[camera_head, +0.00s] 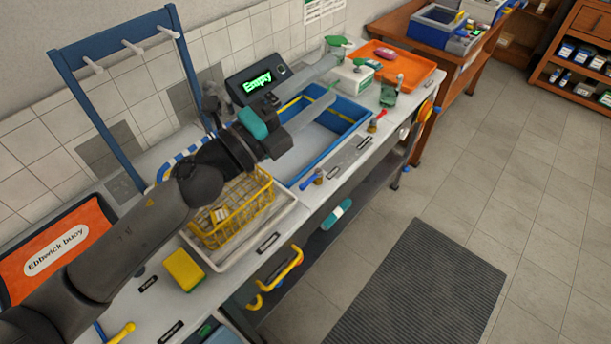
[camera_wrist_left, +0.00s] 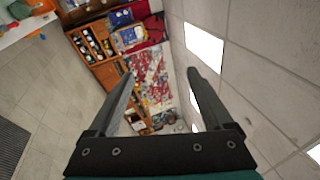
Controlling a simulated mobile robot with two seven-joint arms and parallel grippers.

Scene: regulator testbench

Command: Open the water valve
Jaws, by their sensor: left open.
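My left gripper (camera_head: 334,77) reaches in over the bench, above the blue basin (camera_head: 290,180), with its two grey fingers apart and nothing between them. In the left wrist view the gripper (camera_wrist_left: 160,73) is also open and empty, facing the far room and ceiling. A small valve-like fitting with a blue handle (camera_head: 313,178) sits at the basin's front edge. Another with a red handle (camera_head: 379,116) sits farther right along the bench edge. I cannot tell for certain which is the water valve. The gripper touches neither. My right gripper is out of view.
A display reading "Empty" (camera_head: 258,82) stands behind the basin. A yellow wire basket (camera_head: 234,212), yellow sponge (camera_head: 184,269) and blue rack frame (camera_head: 92,99) are on the left. An orange tray (camera_head: 412,67) is at the right. Floor before the bench is clear around a dark mat (camera_head: 420,290).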

